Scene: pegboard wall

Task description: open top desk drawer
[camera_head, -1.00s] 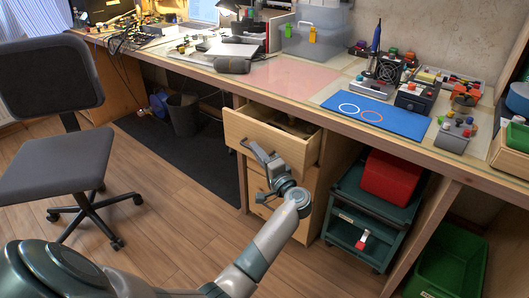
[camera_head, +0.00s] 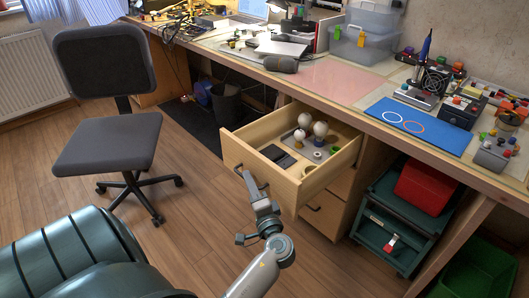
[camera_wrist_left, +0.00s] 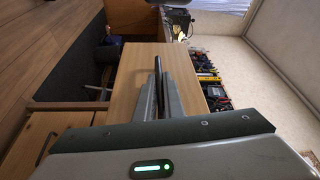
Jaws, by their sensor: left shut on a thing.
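The top desk drawer (camera_head: 235,152) has a pale wooden front and stands well out from under the desk in the head view. Its inside shows several white bulb-shaped things (camera_head: 304,120) and a dark flat thing (camera_head: 278,156). My left gripper (camera_head: 244,176) is at the drawer front, shut on the drawer handle. In the left wrist view my two fingers (camera_wrist_left: 161,88) are closed around the dark handle bar against the wooden front (camera_wrist_left: 132,75). The fingers hide most of the handle. My right gripper is not in view.
Closed lower drawers (camera_head: 325,212) sit under the open one. An office chair (camera_head: 105,145) stands to the left on clear wooden floor. A green trolley (camera_head: 392,228) with a red box (camera_head: 425,186) stands right of the drawers. The desk edge (camera_head: 340,112) overhangs the drawer.

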